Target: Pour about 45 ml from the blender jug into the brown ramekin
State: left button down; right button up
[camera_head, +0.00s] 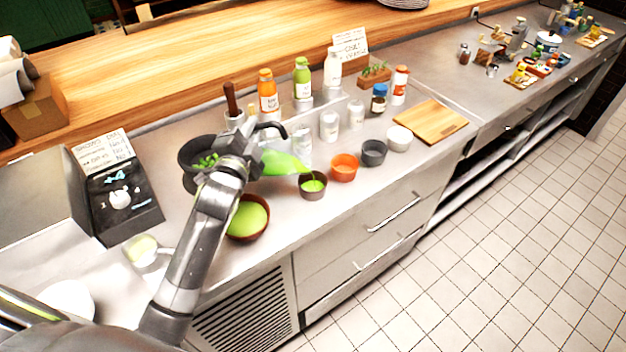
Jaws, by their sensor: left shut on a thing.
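My left gripper (257,146) is shut on the blender jug (284,162), a clear jug with bright green liquid in it. The jug is tilted far over to the right, and its mouth is just above the brown ramekin (312,191). The ramekin stands upright on the steel counter and has green liquid inside. Green shows between the jug's lip and the ramekin, seemingly a thin stream; the exact level is too small to read. The gripper and arm hide part of the jug's handle side. My right gripper is not in view.
Orange (344,168), dark grey (374,153) and white (399,139) ramekins stand in a row right of the brown one. A brown bowl of green liquid (262,232) is below the jug. Bottles and shakers stand behind; a cutting board (430,121) lies right.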

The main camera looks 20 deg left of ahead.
pick_arm(q)
jog(key=shift+a+r, duration=0.2)
jog(key=shift+a, duration=0.35)
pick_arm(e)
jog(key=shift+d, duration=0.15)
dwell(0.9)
